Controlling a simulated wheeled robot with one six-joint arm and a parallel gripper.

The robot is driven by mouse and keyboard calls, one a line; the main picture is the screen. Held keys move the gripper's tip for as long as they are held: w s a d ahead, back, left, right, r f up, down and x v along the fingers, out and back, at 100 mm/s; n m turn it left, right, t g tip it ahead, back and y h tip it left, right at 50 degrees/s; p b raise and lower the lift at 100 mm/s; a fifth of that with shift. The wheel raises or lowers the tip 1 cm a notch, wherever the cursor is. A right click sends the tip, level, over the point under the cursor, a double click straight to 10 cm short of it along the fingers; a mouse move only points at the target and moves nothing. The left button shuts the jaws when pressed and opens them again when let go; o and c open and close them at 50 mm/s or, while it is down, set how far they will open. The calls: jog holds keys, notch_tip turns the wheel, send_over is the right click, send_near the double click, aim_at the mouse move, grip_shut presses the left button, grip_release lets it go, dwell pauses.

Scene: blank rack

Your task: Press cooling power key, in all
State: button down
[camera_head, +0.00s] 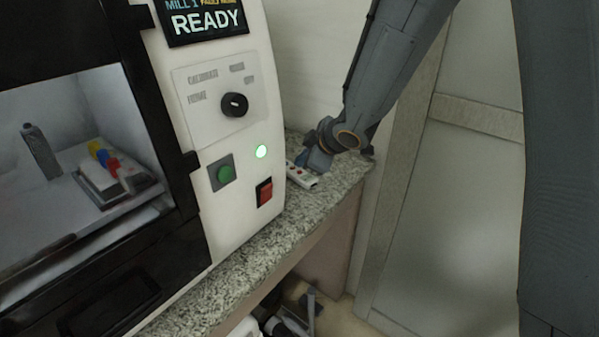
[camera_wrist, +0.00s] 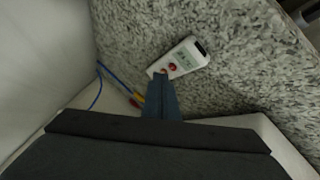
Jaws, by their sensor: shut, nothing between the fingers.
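A small white remote (camera_head: 303,178) lies on the speckled stone counter, right of the white machine. In the wrist view the remote (camera_wrist: 186,56) shows a dark end, a grey display-like patch and a red round key (camera_wrist: 172,66). No label on the keys can be read. My gripper (camera_head: 314,161) is shut and empty, low over the remote. In the wrist view my gripper's fingertips (camera_wrist: 160,76) overlap the remote's lower left end, beside the red key, and hide part of that end. I cannot tell whether they touch it.
Blue, yellow and red cables or tools (camera_wrist: 122,86) lie left of my fingers. The counter (camera_wrist: 250,85) is clear rightward.

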jog(key=shift+f, duration=0.1)
jog(key=shift+f+b, duration=0.3)
jog(key=shift+f, duration=0.35)
dwell(0.8)
jog(key=shift+r, duration=0.15)
jog(key=shift+r+p, duration=0.65)
jog(key=shift+p, duration=0.1)
jog(key=shift+r, duration=0.1)
notch_tip(320, 180, up, 5)
jog(key=p, duration=0.5)
jog(key=shift+p, duration=0.35)
